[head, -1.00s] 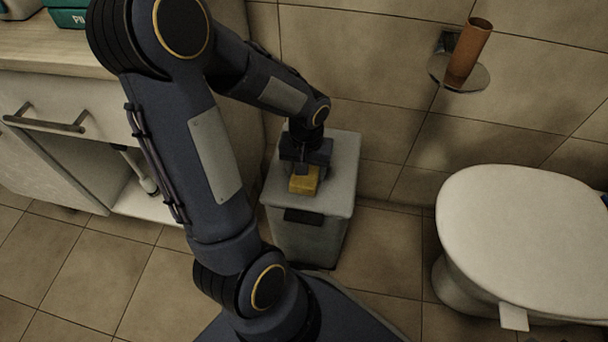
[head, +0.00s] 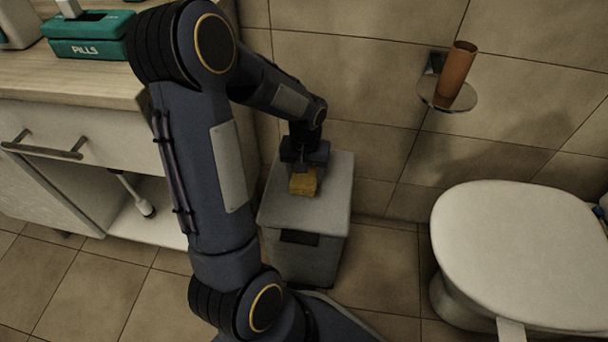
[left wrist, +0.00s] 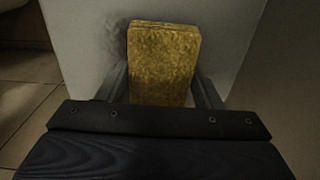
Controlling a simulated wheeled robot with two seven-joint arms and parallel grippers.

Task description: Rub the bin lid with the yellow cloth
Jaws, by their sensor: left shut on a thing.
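The yellow cloth (head: 303,183) is a small folded block. My left gripper (head: 304,170) is shut on it, one finger on each side, as the left wrist view shows with the cloth (left wrist: 163,62) between the fingers. The cloth is over the pale grey bin lid (head: 325,200), towards its left side; whether it touches the lid is hard to tell. In the left wrist view a dark smudge shows on the lid (left wrist: 88,60) left of the cloth. My right gripper is in neither view.
The bin (head: 310,255) stands on the tiled floor against the wall. A cabinet (head: 90,130) with a teal pills box (head: 90,48) is at left. A toilet (head: 510,250) is at right. A wall holder carries an orange cup (head: 456,72).

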